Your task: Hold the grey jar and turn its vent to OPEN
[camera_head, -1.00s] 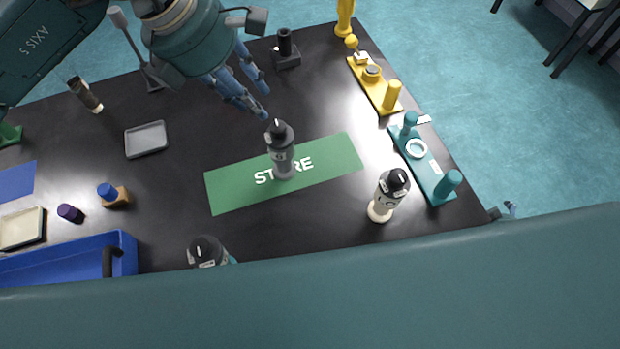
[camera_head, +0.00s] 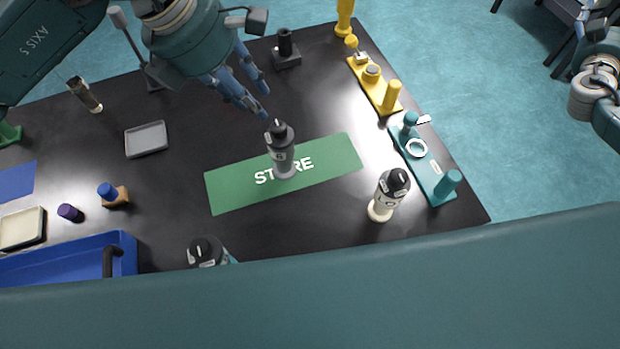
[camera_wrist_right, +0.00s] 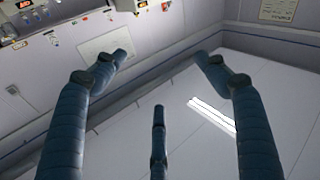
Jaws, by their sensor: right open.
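The grey jar (camera_head: 284,160) stands upright on the green STORE mat (camera_head: 232,192), with a black top that carries a small white mark; the vent's setting is too small to read. My left gripper (camera_head: 266,102) is behind and slightly left of the jar, its blue fingers spread and empty, apart from it. My right gripper (camera_wrist_right: 158,75) shows in the right wrist view with three fingers spread wide and nothing between them. It faces a wall and a pale surface, away from the jar.
A cream jar (camera_head: 381,208) stands right of the mat, and another black-topped jar (camera_head: 205,252) is partly hidden at the front. Teal (camera_head: 432,172) and yellow (camera_head: 370,88) fixtures line the right edge. A blue bin (camera_head: 122,262) and grey tray (camera_head: 146,139) are left.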

